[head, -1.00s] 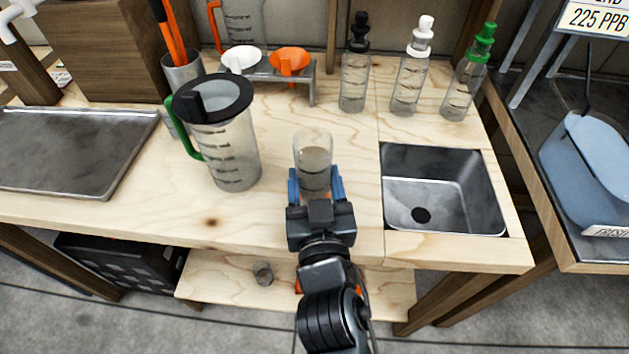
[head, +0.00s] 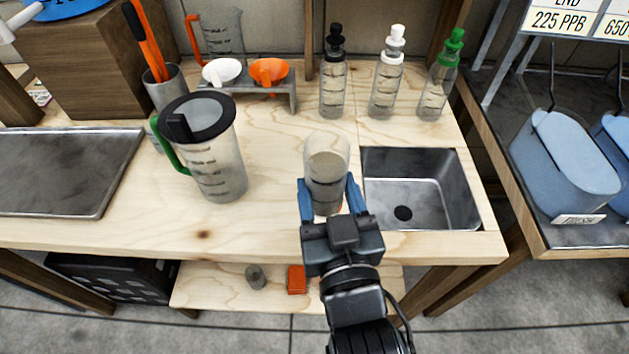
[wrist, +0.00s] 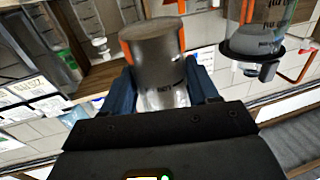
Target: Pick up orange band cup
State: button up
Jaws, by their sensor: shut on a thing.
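The cup (head: 326,160) is clear with grey contents. In the head view it stands upright between the fingers of my gripper (head: 330,200), above the front of the wooden counter, just left of the sink. My gripper is shut on it, with a blue finger on each side. The wrist view, which looks turned over, shows the cup (wrist: 158,58) close up with orange on its sides and dark markings. The fingers hide part of its lower body. I cannot tell how far its base is above the counter.
A lidded pitcher (head: 214,160) with a green handle stands to the left. The steel sink (head: 420,185) is to the right. Bottles (head: 384,88) and a funnel rack (head: 292,92) stand behind. A metal tray (head: 62,170) lies far left. Bare wood lies between pitcher and cup.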

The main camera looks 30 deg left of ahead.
jog(key=shift+s+d+r, duration=0.25)
jog(key=shift+d+r, duration=0.25)
jog(key=shift+d, duration=0.3)
jog(key=shift+s+d+r, duration=0.2)
jog(key=shift+d+r, duration=0.3)
jog(key=shift+d, duration=0.25)
jog(key=shift+s+d+r, duration=0.25)
jog(key=shift+d+r, duration=0.25)
jog(key=shift+d, duration=0.3)
